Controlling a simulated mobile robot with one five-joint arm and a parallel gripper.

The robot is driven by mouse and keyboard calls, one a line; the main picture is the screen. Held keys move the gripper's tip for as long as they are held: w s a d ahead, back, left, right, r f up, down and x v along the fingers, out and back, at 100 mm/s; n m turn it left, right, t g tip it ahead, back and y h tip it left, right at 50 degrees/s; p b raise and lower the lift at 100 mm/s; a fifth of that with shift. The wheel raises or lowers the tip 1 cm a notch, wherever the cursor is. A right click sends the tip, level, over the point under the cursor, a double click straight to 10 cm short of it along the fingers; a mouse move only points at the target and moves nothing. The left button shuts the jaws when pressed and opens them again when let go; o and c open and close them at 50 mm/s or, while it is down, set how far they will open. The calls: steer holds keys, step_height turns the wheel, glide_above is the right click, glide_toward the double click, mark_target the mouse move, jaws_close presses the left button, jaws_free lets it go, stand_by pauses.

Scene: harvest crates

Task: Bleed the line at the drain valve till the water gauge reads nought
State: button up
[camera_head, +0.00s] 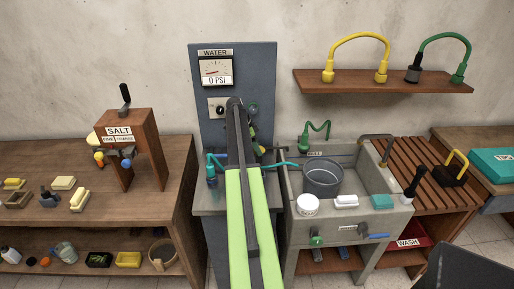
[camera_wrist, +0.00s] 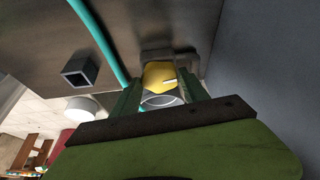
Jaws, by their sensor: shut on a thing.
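The water gauge (camera_head: 216,70) is on the grey upright panel (camera_head: 264,75), with its display reading 0 PSI. In the wrist view my gripper (camera_wrist: 162,92) is shut on a part with a yellow face and a pale round end (camera_wrist: 160,77), which I take to be the drain valve. The part sits close to a grey bracket (camera_wrist: 187,58). In the head view my green and black arm covers the middle of the panel, hiding the gripper's fingertips and the valve.
A teal hose (camera_wrist: 98,40) runs close beside my gripper. To the right stands a sink (camera_head: 379,183) with a grey bucket (camera_head: 323,181) in it. A wooden bench (camera_head: 60,158) with a salt dispenser (camera_head: 143,135) is at left. A shelf (camera_head: 350,82) holds yellow and green hoses.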

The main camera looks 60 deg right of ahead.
steer(key=shift+w+d+m, duration=0.1)
steer(key=shift+m, duration=0.5)
steer(key=o, duration=1.4)
steer(key=shift+c, duration=0.2)
steer(key=p+v, duration=1.6)
steer(key=v, duration=0.1)
steer(key=shift+w+d+r, duration=0.2)
steer(key=shift+d, duration=0.05)
